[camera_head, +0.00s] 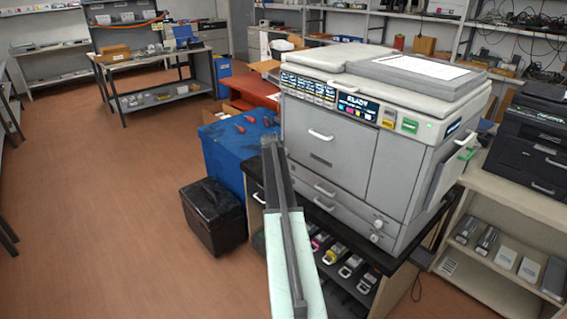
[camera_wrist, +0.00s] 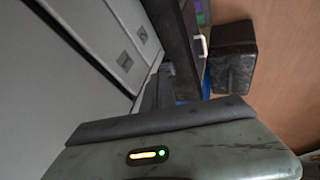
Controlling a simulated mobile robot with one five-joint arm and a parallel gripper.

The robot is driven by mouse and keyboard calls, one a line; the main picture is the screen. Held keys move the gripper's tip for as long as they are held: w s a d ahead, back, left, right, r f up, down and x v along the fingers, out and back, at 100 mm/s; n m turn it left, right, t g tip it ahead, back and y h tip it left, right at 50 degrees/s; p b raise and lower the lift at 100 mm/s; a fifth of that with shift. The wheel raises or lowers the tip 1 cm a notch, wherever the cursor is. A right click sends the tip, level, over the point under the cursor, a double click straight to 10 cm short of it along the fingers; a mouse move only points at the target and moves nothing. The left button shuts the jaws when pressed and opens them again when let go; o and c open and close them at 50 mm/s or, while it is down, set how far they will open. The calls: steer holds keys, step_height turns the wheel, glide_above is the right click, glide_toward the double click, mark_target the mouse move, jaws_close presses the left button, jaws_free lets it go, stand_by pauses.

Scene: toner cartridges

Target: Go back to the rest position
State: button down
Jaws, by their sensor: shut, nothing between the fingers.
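My arm rises from the bottom centre of the head view, pale below and dark grey above. My gripper (camera_head: 269,146) is at its far upper end, in front of the left edge of the big grey copier (camera_head: 330,150). I cannot tell from this view whether it touches the copier. The gripper is shut and holds nothing. In the wrist view, my grey-green wrist housing with an orange and green light fills the bottom, and the copier's grey panels (camera_wrist: 95,45) are at the left.
A blue box (camera_head: 222,160) with red items on top and a black bin (camera_head: 213,215) stand left of the copier. Toner cartridges (camera_head: 350,265) sit on the shelf beneath it. A black printer (camera_head: 530,145) is at the right. Brown floor at left is open.

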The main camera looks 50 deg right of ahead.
steer(key=p+v, duration=0.4)
steer(key=v, duration=0.3)
steer(key=shift+s+a+r, duration=0.1)
steer(key=shift+a+r, duration=0.05)
